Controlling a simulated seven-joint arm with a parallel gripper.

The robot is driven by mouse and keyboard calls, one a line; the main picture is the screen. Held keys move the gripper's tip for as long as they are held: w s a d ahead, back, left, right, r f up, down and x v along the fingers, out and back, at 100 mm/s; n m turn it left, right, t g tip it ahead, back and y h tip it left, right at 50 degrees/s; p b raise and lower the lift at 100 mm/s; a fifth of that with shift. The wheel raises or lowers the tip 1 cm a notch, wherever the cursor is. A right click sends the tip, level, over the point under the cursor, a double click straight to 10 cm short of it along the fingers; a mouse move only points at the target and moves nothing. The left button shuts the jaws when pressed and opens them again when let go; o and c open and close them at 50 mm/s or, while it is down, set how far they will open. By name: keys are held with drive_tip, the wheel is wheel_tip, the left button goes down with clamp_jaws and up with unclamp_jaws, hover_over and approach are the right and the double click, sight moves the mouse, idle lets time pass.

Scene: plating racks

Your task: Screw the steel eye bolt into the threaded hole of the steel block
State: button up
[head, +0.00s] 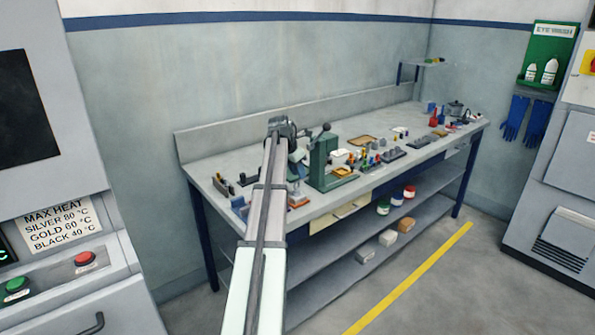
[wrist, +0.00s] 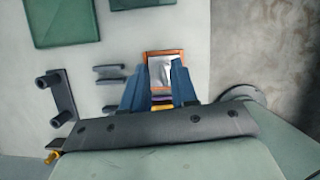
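My gripper (wrist: 160,66) shows in the wrist view as two blue-grey fingers standing apart, with no thing clearly held between them. Beyond the fingertips is a small orange-rimmed tray (wrist: 164,53) with a pale grey, shiny shape (wrist: 166,72) inside, too small and blurred to name. In the head view my arm reaches over the left part of the workbench (head: 237,163), and its end hides part of what lies there. I cannot make out the steel eye bolt or the steel block with its threaded hole for certain in either view.
A green press (head: 322,160) with a lever stands on the bench just right of my arm. Small parts and tools crowd the bench farther right. In the wrist view, dark brackets (wrist: 62,98) and green plates (wrist: 62,20) lie left of the fingers.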

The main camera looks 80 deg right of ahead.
drive_tip(key=shift+f, duration=2.35)
drive_tip(key=shift+c, duration=0.2)
clamp_jaws()
drive_tip(key=shift+c, duration=1.8)
unclamp_jaws()
clamp_jaws()
